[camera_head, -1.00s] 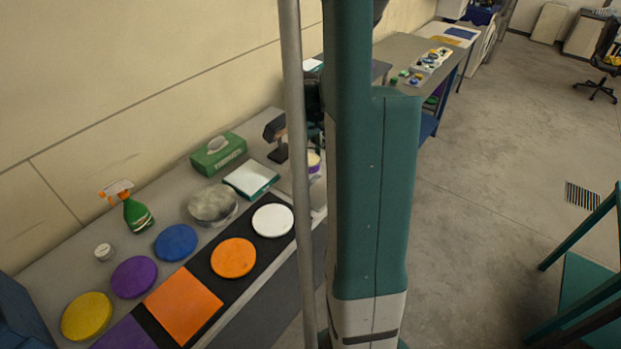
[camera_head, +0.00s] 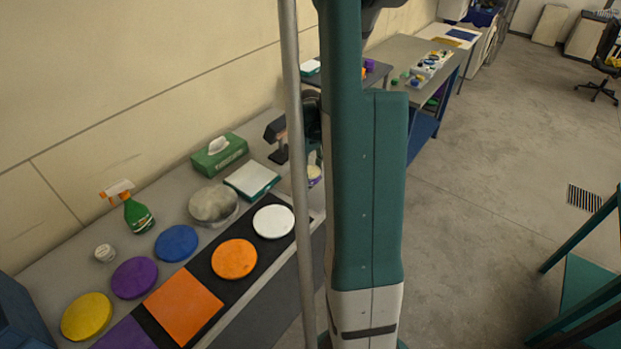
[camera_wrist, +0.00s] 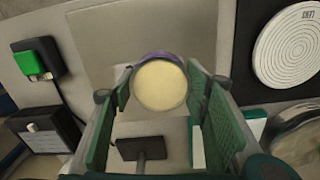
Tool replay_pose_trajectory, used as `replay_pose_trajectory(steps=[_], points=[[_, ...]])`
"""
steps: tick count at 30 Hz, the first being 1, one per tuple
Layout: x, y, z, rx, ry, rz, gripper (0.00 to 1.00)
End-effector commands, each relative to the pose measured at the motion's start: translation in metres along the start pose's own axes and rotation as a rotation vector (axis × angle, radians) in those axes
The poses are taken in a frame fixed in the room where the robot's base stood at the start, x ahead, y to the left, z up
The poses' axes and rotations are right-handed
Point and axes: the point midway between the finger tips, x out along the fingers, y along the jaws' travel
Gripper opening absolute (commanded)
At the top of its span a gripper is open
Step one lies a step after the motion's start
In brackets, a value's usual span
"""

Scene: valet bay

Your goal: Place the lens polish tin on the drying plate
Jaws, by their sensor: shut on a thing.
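The tin, a round cream-topped pot with a purple side (camera_wrist: 160,84), sits between the fingertips of my gripper (camera_wrist: 160,88) in the wrist view. My gripper is shut on it. In the head view the tin (camera_head: 314,174) shows just right of the grey pole, partly hidden. Whether it touches the surface below is unclear. A white round plate with rings and small lettering (camera_wrist: 291,50) lies at the upper right of the wrist view, apart from the tin. In the head view this white plate (camera_head: 273,222) lies on the black strip.
Orange (camera_head: 234,259), blue (camera_head: 176,243), purple (camera_head: 134,278) and yellow (camera_head: 87,317) discs lie along the bench. A metal bowl (camera_head: 213,205), a white-topped teal box (camera_head: 252,180), a tissue box (camera_head: 219,155) and a spray bottle (camera_head: 138,215) stand behind.

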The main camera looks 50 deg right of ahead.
Motion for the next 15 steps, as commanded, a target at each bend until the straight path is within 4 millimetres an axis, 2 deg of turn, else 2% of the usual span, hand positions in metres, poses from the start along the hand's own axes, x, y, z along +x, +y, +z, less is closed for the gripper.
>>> replay_pose_trajectory(steps=[7, 15], points=[[0.023, 0.000, 0.000, 0.000, 0.000, 0.000, 0.30], [0.027, -0.001, 0.000, 0.000, 0.000, 0.000, 0.30]])
